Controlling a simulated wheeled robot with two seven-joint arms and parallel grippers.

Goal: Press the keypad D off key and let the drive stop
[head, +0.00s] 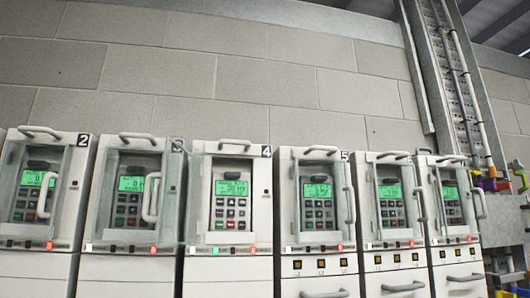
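A row of pale drive cabinets stands against the wall, each with a keypad and a lit green display. I see number labels, such as 2, 4 and 5, and no letter D, so I cannot tell which keypad is D. The keypad on the cabinet marked 4 (231,212) sits in a white frame with no upright handle across it. The keypad on the cabinet marked 5 (319,213) and the keypad left of 4 (128,210) are behind framed doors. The small key markings are too small to read. Neither of my grippers is in view.
Upright door handles (151,197) and top handles (235,144) stick out from the cabinets. Small indicator lamps, several red (252,250), sit below the keypads. A cable tray (455,85) rises at the right, with coloured connectors (490,183) at its foot. The block wall (180,70) is bare.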

